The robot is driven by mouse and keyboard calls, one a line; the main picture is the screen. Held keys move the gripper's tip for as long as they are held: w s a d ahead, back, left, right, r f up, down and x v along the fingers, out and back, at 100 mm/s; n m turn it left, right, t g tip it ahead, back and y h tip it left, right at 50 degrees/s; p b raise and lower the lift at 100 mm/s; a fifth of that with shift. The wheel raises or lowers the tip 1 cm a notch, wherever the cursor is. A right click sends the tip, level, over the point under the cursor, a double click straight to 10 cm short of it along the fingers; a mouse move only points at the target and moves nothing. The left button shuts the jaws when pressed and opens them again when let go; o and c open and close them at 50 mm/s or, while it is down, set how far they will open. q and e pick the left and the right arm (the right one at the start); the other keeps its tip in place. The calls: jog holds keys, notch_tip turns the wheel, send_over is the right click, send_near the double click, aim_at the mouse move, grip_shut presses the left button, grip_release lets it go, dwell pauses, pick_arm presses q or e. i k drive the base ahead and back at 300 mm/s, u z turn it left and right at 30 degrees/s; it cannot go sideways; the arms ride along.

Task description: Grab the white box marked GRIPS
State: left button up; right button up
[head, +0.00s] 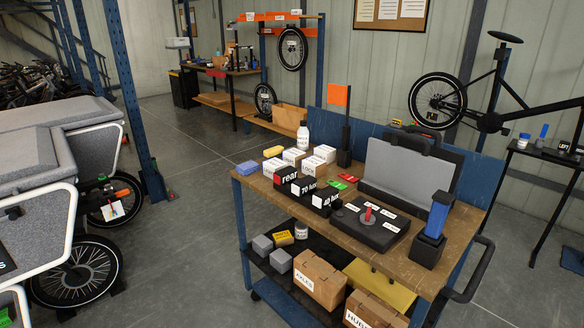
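Several small white boxes stand in a group at the left back of the wooden cart top (412,247). One white box is at the left (271,168), one behind it (293,157), one at the front right (313,168) and one at the back right (325,153). Their dark print is too small to read, so I cannot tell which one is marked GRIPS. Black boxes with white labels stand close in front of them. Neither of my grippers shows in the head view.
A white bottle (303,137) stands behind the boxes, and a blue sponge-like block (247,168) lies to their left. A black tray (368,226), an open grey case (408,172) and a blue-topped holder (436,220) fill the cart's right. Floor left of the cart is clear.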

aim_at(293, 156)
jog(key=u, duration=0.85)
jog(key=i, duration=1.9)
jog(key=z, duration=0.55)
